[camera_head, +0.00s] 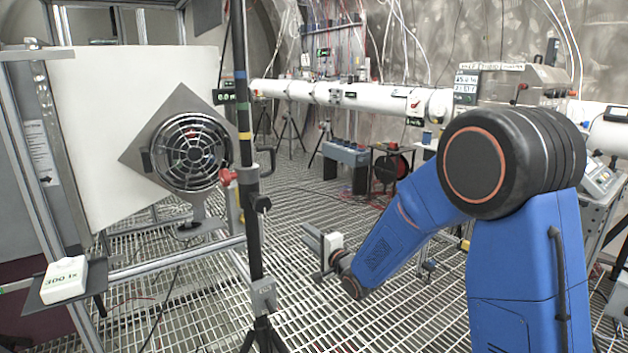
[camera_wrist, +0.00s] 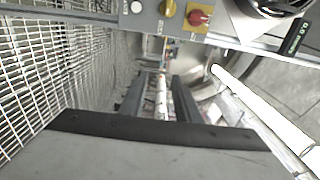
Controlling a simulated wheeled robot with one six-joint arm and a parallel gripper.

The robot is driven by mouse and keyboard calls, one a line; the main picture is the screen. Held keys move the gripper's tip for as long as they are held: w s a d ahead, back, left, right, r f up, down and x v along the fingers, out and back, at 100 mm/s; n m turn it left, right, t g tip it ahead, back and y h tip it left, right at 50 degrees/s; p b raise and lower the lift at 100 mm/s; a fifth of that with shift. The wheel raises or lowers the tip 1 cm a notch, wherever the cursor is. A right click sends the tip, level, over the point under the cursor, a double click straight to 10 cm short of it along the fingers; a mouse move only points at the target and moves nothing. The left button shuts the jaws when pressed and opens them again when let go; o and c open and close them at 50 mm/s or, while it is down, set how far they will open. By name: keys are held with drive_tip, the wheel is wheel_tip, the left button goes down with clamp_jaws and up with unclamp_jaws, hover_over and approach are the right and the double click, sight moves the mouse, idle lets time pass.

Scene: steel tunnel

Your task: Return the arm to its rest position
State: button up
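My blue arm stands at the right in the head view, with its forearm sloping down and left. My gripper (camera_head: 314,238) is at its lower end, above the grated floor and to the right of a dark tripod pole (camera_head: 246,150). In the wrist view, the two dark fingers of my gripper (camera_wrist: 158,85) stand apart with a gap between them. I see nothing held in the gap; a distant white pipe shows through it.
A white panel with a round caged fan (camera_head: 190,152) stands at the left. A white box (camera_head: 64,278) sits on a small shelf. A long white pipe (camera_head: 345,95) crosses the back. A panel with red and yellow knobs (camera_wrist: 180,14) tops the wrist view. Grated floor (camera_head: 400,310) lies open below.

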drive_tip(key=s+d+r+n+g+h, duration=0.2)
drive_tip(key=s+d+r+h, duration=0.15)
drive_tip(key=s+d, duration=0.5)
drive_tip(key=s+d+r+n+g+h, duration=0.15)
drive_tip(key=s+d+n+h, duration=0.35)
drive_tip(key=d, duration=0.7)
drive_tip(key=s+d+n+g, duration=0.1)
drive_tip(key=s+d+g, duration=0.1)
drive_tip(key=s, duration=0.9)
drive_tip(key=s+d+f+n+g, duration=0.1)
drive_tip(key=s+d, duration=0.3)
drive_tip(key=s, duration=0.7)
drive_tip(key=s+d+f+n+g+h, duration=0.1)
drive_tip(key=s+d+n+g, duration=0.1)
drive_tip(key=s, duration=0.9)
drive_tip(key=shift+s+d+f+g, duration=0.15)
drive_tip(key=shift+d+f+g, duration=0.1)
drive_tip(key=shift+d+g, duration=0.65)
